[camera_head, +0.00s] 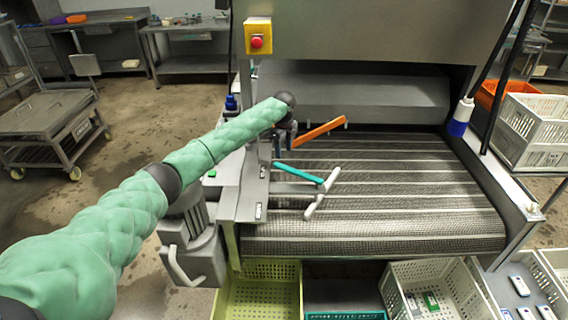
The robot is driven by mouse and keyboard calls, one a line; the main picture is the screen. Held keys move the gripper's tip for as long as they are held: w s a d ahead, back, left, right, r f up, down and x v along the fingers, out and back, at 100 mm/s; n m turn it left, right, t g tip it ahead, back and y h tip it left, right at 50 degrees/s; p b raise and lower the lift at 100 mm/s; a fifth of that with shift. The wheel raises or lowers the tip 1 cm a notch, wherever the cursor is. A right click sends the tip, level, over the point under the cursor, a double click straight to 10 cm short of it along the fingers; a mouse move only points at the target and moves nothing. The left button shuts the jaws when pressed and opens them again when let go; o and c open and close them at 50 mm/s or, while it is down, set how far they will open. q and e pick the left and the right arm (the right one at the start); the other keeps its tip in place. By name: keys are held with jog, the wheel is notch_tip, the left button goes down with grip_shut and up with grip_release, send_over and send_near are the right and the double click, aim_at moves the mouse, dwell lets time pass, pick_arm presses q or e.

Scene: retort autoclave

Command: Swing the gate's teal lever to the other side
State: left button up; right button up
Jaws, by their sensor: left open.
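The teal lever (298,172) is a flat bar on the gate at the left side of the conveyor. It points right and slightly toward the front, reaching over the belt. A pale grey gate bar (321,195) lies at its right end; I cannot tell if they touch. My left gripper (283,147) is open, just above and behind the teal lever's left end, apart from it as far as I can see. Its fingers are small and dark. An orange lever (321,130) lies just right of it. My right gripper is not in view.
The conveyor belt (400,200) is bare. A yellow box with a red button (257,36) stands behind my left gripper. A large metal hood (355,95) bounds the back. Crates (262,285) stand below the front edge. A metal cart (45,118) stands at the left.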

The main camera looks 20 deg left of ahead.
aim_at(283, 165)
pick_arm(q)
jog(key=shift+s+a+f+p, duration=0.1)
jog(key=shift+f+p, duration=0.6)
jog(key=shift+f, duration=1.15)
jog(key=shift+s+f+p, duration=0.1)
jog(key=shift+f+p, duration=0.55)
jog(key=shift+f, duration=1.15)
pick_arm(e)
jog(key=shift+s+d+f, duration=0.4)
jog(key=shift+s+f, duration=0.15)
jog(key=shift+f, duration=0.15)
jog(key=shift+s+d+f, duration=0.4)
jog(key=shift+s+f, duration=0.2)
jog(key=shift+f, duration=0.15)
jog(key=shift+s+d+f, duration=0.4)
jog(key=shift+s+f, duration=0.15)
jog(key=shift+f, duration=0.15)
pick_arm(q)
grip_shut()
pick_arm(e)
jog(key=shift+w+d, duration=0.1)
